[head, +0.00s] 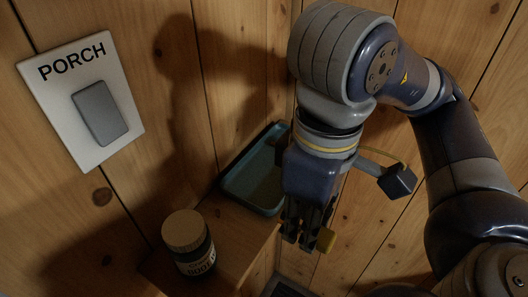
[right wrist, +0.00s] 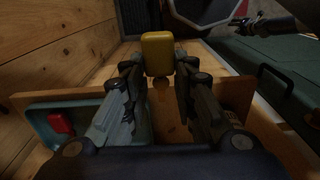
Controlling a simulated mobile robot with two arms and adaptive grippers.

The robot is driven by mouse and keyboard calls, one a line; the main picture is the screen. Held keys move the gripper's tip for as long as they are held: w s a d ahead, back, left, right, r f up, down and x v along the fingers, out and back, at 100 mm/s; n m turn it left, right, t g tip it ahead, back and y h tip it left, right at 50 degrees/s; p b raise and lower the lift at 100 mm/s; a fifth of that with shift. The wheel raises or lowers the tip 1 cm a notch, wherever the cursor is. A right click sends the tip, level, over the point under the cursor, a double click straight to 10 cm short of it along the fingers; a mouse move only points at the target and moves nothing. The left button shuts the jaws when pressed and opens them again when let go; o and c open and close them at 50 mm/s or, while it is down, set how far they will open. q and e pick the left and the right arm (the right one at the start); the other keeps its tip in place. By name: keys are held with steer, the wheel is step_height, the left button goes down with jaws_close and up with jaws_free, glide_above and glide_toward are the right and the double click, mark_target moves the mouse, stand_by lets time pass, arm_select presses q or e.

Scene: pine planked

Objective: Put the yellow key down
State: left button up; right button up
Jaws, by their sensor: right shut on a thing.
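The yellow key (right wrist: 158,54) is held between the fingertips of my right gripper (right wrist: 157,75), its blocky yellow head standing out past them in the right wrist view. In the head view my right gripper (head: 308,236) points down beside the front right edge of the wooden shelf, and the key's yellow head (head: 325,239) shows at its fingertips.
A lidded dark jar (head: 188,240) stands at the front left of the wooden shelf (head: 232,226). A red piece (right wrist: 60,122) lies in the tray. A PORCH switch plate (head: 82,100) is on the left wall. Bare shelf shows between jar and tray.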

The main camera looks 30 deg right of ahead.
steer(key=w+p, duration=0.1)
steer(key=p, duration=0.2)
steer(key=w+p, duration=0.1)
steer(key=p, duration=0.2)
steer(key=shift+r, duration=0.4)
steer(key=w+p, duration=0.2)
steer(key=w, duration=0.1)
steer(key=w+p, duration=0.1)
steer(key=shift+w+d+f, duration=0.2)
steer(key=shift+w+f, duration=0.15)
steer(key=p, duration=0.3)
glide_above(261, 182)
steer(key=shift+s+f, duration=0.25)
steer(key=shift+f, duration=0.35)
steer(key=shift+w, duration=0.2)
steer(key=shift+f+p, duration=0.3)
steer(key=shift+p, duration=0.15)
step_height(261, 182, down, 3)
steer(key=shift+d+r+p, duration=0.1)
steer(key=shift+p, duration=0.8)
arm_select(q)
step_height(261, 182, up, 14)
steer(key=s, duration=0.2)
steer(key=shift+s+r, duration=0.25)
steer(key=shift+s, duration=0.15)
